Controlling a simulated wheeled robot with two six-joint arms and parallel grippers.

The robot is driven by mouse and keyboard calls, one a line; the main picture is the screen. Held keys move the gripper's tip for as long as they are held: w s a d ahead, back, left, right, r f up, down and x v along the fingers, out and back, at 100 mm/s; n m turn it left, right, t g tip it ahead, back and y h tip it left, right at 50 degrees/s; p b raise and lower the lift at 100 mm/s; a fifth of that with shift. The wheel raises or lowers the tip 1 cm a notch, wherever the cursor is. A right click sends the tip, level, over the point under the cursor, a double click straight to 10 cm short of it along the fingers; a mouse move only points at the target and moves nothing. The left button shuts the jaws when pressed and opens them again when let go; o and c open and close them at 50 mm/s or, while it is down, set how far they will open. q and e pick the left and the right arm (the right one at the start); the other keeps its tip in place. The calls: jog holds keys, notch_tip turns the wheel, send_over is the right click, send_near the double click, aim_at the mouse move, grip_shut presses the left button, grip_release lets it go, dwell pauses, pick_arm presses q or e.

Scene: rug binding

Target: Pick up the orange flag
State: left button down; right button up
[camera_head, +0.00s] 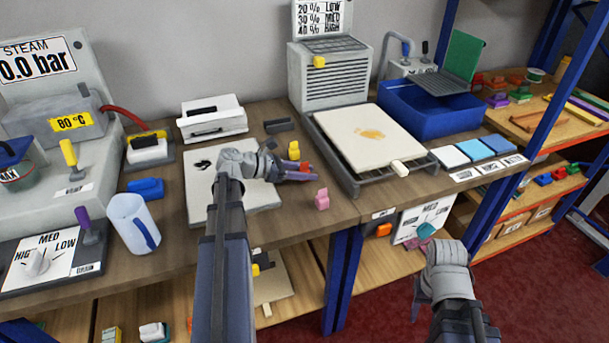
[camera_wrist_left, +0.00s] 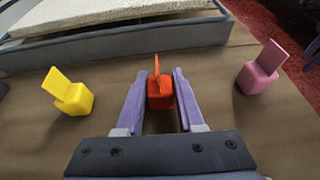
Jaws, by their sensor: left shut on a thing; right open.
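The orange flag (camera_head: 306,167) is a small red-orange block with a thin upright tab, on the wooden bench in front of the grey tray. In the left wrist view the flag (camera_wrist_left: 160,92) stands between the two purple fingers. My left gripper (camera_head: 302,173) is shut on it, low over the bench; the wrist view shows the gripper (camera_wrist_left: 160,100) with a finger on each side. The fingers partly hide the flag in the head view. My right gripper (camera_head: 420,298) is open and empty, away from the flag, in front of the bench.
A yellow flag (camera_head: 293,150) stands behind the left gripper and a pink flag (camera_head: 322,199) in front, both close by. The grey tray (camera_head: 364,186) with a cream slab is just beyond. A blue bin (camera_head: 432,120) stands further right.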

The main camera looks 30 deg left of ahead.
aim_at(306, 170)
dwell(0.4)
pick_arm(q)
notch_tip(306, 170, up, 10)
jog(key=p, duration=1)
jog(key=shift+r, duration=0.1)
